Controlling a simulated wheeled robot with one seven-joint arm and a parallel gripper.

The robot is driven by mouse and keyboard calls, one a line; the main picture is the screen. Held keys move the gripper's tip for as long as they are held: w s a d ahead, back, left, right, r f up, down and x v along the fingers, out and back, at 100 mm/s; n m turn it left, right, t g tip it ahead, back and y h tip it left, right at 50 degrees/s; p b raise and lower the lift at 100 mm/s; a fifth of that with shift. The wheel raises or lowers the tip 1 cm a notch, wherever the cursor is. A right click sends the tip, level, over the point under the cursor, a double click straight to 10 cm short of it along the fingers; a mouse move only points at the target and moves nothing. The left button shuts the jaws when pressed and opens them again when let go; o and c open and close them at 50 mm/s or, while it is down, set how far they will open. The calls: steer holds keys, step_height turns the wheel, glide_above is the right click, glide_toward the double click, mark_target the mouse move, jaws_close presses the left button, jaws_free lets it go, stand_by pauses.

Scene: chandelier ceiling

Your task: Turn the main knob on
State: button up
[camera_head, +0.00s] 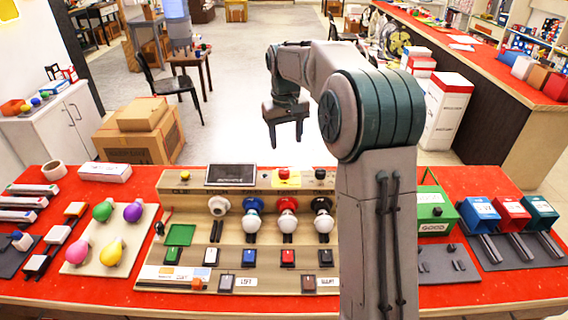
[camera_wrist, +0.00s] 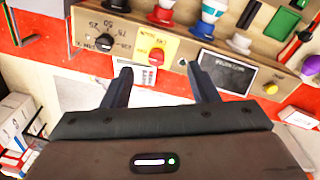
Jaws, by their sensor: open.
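A small black knob (camera_wrist: 103,42) with number marks around it sits on the wooden panel in the wrist view. In the head view this black knob (camera_head: 320,174) is at the panel's back right, close to my arm. I cannot read which mark it points at. My gripper (camera_head: 285,143) hangs over the panel's far edge, fingers down, open and empty. In the wrist view my gripper (camera_wrist: 158,72) has its fingers spread, with the knob up and left of the left fingertip, apart from it. A red button (camera_wrist: 157,55) on a yellow plate shows between and above the fingertips.
The wooden panel (camera_head: 180,184) lies on a red table (camera_head: 30,275) with a dark screen (camera_head: 231,174), several bulbs and rocker switches. Coloured bulbs on a tray (camera_head: 76,268) stand left; a green box (camera_head: 431,210) and coloured bins (camera_head: 480,213) stand right.

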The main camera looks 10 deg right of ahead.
glide_above(284, 171)
steer(key=f, duration=0.1)
steer(key=f+p, duration=0.1)
steer(key=shift+g, duration=0.3)
step_height(284, 171, down, 14)
steer(key=shift+d+r+p, duration=0.1)
steer(key=shift+p, duration=1.05)
steer(key=c, duration=1)
